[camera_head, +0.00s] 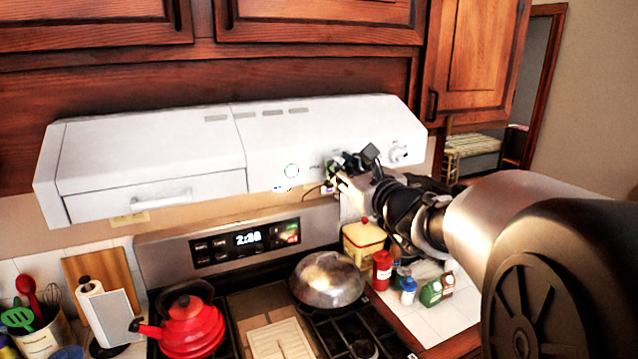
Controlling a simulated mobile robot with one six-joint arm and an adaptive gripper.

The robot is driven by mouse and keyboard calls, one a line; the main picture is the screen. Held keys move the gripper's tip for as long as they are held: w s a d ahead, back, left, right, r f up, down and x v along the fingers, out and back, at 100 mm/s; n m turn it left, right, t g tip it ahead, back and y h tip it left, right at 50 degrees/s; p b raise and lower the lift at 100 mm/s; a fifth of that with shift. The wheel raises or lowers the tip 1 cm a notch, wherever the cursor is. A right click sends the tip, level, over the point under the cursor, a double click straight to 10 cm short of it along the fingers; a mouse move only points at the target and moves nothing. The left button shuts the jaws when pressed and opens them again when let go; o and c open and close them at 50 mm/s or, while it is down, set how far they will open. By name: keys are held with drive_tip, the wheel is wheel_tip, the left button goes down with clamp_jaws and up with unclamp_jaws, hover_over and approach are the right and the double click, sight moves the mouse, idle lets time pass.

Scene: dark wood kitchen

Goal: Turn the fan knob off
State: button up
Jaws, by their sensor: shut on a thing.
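The white range hood (150,155) hangs under the wooden cabinets. My gripper (345,166) is at the front panel between these two. It is shut at the panel on what appears to be the fan knob, which its fingers and wrist hide. I cannot tell which way that knob points.
Below the hood are the stove's clock panel (245,240), a red kettle (190,327) and a metal dome lid (328,279). A yellow tub (363,246) and red bottle (382,271) stand on the right counter under my arm. Open air lies before the hood's left half.

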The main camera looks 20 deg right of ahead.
drive_tip(key=n+b, duration=0.7)
drive_tip(key=b, duration=0.3)
drive_tip(key=shift+a, duration=0.1)
idle(0.3)
drive_tip(key=o, duration=1)
drive_tip(key=shift+o, duration=0.2)
wheel_tip(320, 180, up, 10)
drive_tip(key=shift+o, duration=0.2)
